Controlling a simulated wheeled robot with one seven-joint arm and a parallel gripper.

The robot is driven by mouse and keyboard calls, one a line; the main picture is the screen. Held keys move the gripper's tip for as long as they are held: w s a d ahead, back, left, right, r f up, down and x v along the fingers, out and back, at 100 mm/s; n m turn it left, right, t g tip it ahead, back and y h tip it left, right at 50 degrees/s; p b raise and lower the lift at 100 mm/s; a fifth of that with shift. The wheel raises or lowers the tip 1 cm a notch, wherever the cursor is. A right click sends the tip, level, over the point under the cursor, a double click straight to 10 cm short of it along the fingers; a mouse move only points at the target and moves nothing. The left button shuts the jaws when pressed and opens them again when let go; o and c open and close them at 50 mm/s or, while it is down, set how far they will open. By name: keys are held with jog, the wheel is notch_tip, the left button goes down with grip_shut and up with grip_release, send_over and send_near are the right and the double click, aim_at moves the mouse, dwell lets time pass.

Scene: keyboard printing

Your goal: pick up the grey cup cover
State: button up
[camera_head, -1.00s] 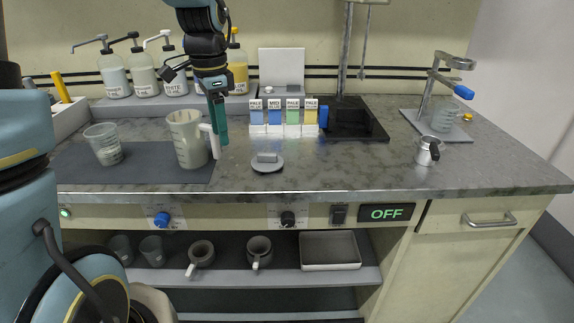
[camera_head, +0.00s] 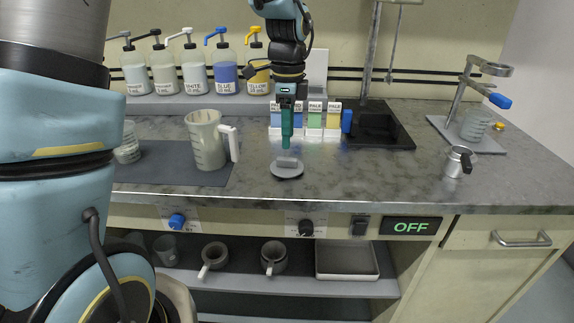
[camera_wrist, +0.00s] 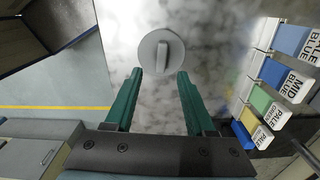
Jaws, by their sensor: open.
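The grey cup cover (camera_head: 287,168) is a flat round disc with a raised bar handle, lying on the marbled counter. In the wrist view the cover (camera_wrist: 160,52) lies ahead of the fingertips, roughly centred between them, with its bar handle running along the finger direction. My gripper (camera_head: 287,146) points down just above and behind the cover in the head view. Its green fingers are open and empty in the wrist view (camera_wrist: 159,72). The gripper appears apart from the cover.
A beaker with a white handle (camera_head: 207,141) stands on the dark mat (camera_head: 180,176) to the left. A small metal pot (camera_head: 459,161) is to the right. The counter around the cover is clear.

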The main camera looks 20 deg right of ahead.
aim_at(287, 158)
jog(key=shift+w+f+p, duration=0.15)
jog(key=shift+f+p, duration=0.8)
jog(key=shift+f, duration=2.55)
jog(key=shift+a, duration=0.1)
jog(key=shift+c, duration=0.3)
grip_shut()
